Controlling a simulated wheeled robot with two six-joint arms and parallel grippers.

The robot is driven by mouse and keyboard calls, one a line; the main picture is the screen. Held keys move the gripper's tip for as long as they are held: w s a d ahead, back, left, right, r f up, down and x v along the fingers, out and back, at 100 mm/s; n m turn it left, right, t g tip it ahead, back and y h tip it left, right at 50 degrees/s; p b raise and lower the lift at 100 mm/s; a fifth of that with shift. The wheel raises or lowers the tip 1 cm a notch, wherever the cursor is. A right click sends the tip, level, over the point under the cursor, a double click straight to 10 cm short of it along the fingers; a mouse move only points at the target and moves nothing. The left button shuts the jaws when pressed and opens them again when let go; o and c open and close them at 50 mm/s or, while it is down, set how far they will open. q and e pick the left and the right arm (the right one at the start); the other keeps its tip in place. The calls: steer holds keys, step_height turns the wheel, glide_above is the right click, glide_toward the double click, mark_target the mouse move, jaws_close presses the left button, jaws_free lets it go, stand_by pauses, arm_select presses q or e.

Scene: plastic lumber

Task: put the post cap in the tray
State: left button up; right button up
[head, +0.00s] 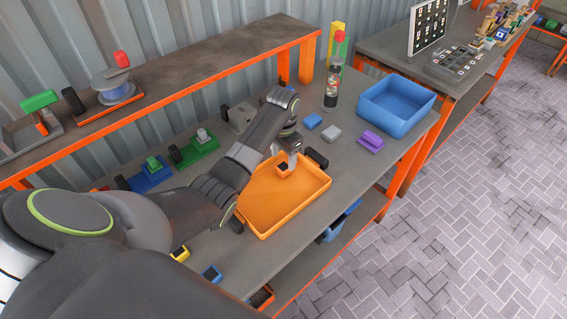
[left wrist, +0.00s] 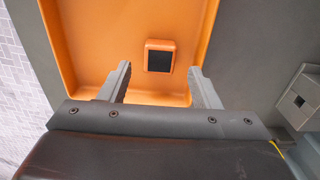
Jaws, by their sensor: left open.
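The post cap (left wrist: 160,56), a small orange square with a black centre, lies on the floor of the orange tray (left wrist: 78,40) in the left wrist view. In the head view the cap (head: 283,168) shows small inside the tray (head: 290,212), partly hidden by my gripper. My left gripper (head: 291,162) is over the tray at the cap. Its two fingers (left wrist: 160,70) are open, one on each side of the cap's line and apart from it. My right gripper is not in view.
A blue bin (head: 397,105), a bottle (head: 332,90) and small blue, grey and purple blocks (head: 370,142) stand at the back of the bench. Yellow (head: 180,254) and blue (head: 212,273) caps lie near the front. A grey block (left wrist: 302,98) lies beside the tray.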

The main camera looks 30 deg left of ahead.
mark_target(284, 166)
arm_select(q)
step_height(284, 166, up, 8)
steer(key=p, duration=0.1)
steer(key=shift+r+p, duration=0.25)
steer(key=shift+p, duration=0.15)
steer(key=shift+f, duration=0.1)
